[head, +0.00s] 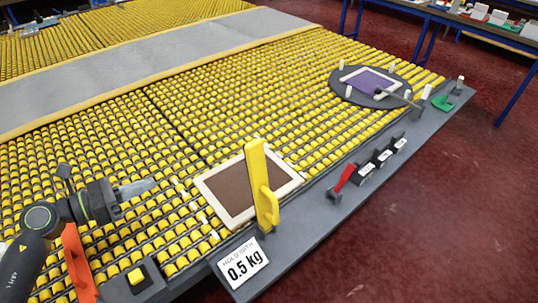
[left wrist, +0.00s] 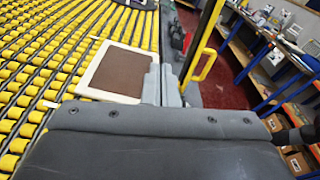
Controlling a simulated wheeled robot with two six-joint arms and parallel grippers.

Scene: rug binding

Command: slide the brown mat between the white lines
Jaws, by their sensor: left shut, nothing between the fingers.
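The brown mat (head: 228,188) has a cream border and lies flat on the yellow rollers near the table's front edge. It also shows in the left wrist view (left wrist: 122,72), left of my fingers. Short white marks (head: 183,190) run in a broken row along the rollers left of the mat; I cannot tell where the other line runs. My left gripper (head: 150,187) is shut and empty, left of the mat and apart from it in the head view. In the left wrist view its fingers (left wrist: 161,84) overlap the mat's right edge. My right gripper is not in view.
A yellow upright with a handle (head: 256,180) stands at the mat's front right side, hiding part of it. A dark disc with a purple mat (head: 369,80) lies back right. Rollers behind the brown mat are clear.

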